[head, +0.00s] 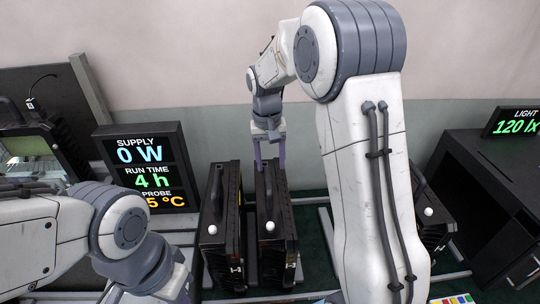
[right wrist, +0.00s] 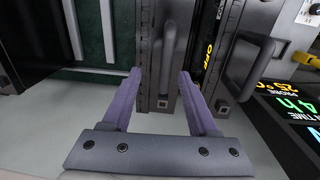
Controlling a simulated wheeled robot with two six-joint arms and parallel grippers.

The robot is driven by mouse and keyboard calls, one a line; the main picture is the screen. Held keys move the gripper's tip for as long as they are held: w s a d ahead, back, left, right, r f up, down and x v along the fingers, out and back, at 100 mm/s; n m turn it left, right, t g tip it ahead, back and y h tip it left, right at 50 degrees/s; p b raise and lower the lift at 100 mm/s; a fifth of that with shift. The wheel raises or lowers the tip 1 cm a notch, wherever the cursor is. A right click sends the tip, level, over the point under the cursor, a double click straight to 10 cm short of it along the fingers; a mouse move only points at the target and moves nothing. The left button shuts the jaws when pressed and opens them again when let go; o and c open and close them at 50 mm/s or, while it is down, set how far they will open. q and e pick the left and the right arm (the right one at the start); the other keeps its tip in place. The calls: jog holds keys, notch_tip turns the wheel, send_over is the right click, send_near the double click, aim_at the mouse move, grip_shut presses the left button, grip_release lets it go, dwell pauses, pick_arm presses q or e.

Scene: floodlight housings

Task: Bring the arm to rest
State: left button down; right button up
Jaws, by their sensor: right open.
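My right gripper (head: 269,165) points down just above the back of a black floodlight housing (head: 277,228) in the middle of the head view. In the right wrist view its purple fingers (right wrist: 160,82) are spread apart, with the grey handle (right wrist: 168,62) of a housing seen between and beyond them. I cannot tell whether the fingers touch it; nothing is clamped. My right arm stretches forward over the floor. My left arm shows at lower left, with its gripper out of the picture.
A second black housing (head: 220,232) stands close on the left, and another (head: 433,232) is partly hidden behind my right arm. A display (head: 152,168) reads 0 W and 4 h. A dark desk (head: 490,200) with a 120 lx light display (head: 516,122) stands at right.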

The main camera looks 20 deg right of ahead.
jog(key=s+a+r+n+b, duration=0.25)
jog(key=s+a+n, duration=0.25)
jog(key=s+a, duration=0.65)
jog(key=s+a+f+n+b, duration=0.1)
jog(key=s+a+f+n, duration=0.1)
jog(key=s, duration=0.6)
jog(key=s+a+f+n+y+b, duration=0.1)
jog(key=s+a+f+n, duration=0.1)
jog(key=s, duration=0.7)
notch_tip(320, 180, down, 3)
jog(key=shift+s+a+r+n+y+b, duration=0.1)
jog(key=shift+s+a+n+y+b, duration=0.25)
jog(key=shift+n, duration=0.45)
jog(key=shift+w, duration=0.15)
